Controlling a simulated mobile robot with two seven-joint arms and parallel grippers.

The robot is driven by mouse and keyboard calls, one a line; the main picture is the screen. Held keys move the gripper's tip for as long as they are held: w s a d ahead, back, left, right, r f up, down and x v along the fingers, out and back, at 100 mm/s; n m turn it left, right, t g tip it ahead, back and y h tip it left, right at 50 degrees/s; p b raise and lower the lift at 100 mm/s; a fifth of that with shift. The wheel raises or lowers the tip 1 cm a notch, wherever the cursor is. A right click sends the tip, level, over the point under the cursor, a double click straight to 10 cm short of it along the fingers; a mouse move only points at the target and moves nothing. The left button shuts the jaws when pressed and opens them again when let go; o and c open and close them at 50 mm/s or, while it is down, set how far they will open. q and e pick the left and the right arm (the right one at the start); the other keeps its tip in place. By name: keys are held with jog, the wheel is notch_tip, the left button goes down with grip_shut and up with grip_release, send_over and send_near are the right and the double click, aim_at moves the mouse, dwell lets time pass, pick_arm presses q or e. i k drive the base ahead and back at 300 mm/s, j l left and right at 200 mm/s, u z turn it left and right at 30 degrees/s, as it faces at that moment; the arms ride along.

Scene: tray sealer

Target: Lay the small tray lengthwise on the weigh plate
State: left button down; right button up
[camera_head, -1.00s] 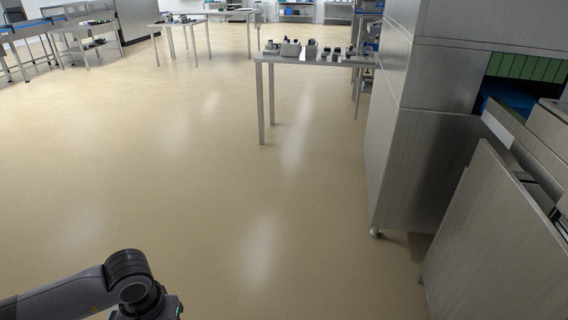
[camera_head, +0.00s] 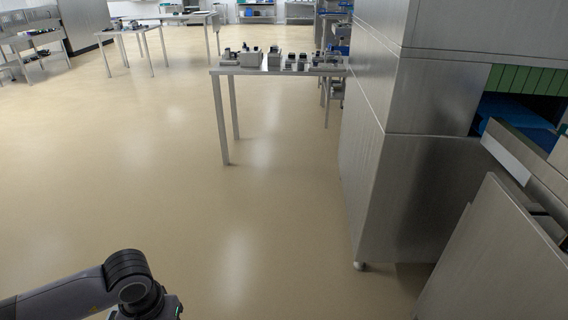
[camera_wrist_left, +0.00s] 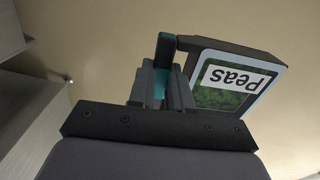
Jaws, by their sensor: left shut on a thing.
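In the left wrist view my left gripper (camera_wrist_left: 168,82) is shut on a small dark tray (camera_wrist_left: 228,47) with a label reading "Peas" and a green picture. The tray sticks out to the right of the fingers and is tilted in the picture. The part of the tray at the fingers is partly hidden. In the head view only my left arm shows at the bottom left, and the tray is out of that picture. My right gripper is in neither view. I cannot make out a weigh plate.
A steel table (camera_head: 222,70) ahead carries several small grey devices (camera_head: 272,58), too small to identify. A tall steel machine (camera_head: 440,150) and a slanted steel panel (camera_head: 490,260) stand close on the right. Another table (camera_head: 135,30) is farther back left. The floor (camera_head: 200,200) ahead is clear.

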aim_at(549, 146)
jog(key=i+u, duration=0.1)
jog(key=i, duration=0.55)
jog(key=i+u, duration=0.15)
jog(key=i, duration=0.5)
jog(key=i+l+u, duration=0.1)
jog(key=i, duration=0.5)
jog(key=i+l+u, duration=0.1)
jog(key=u, duration=6.35)
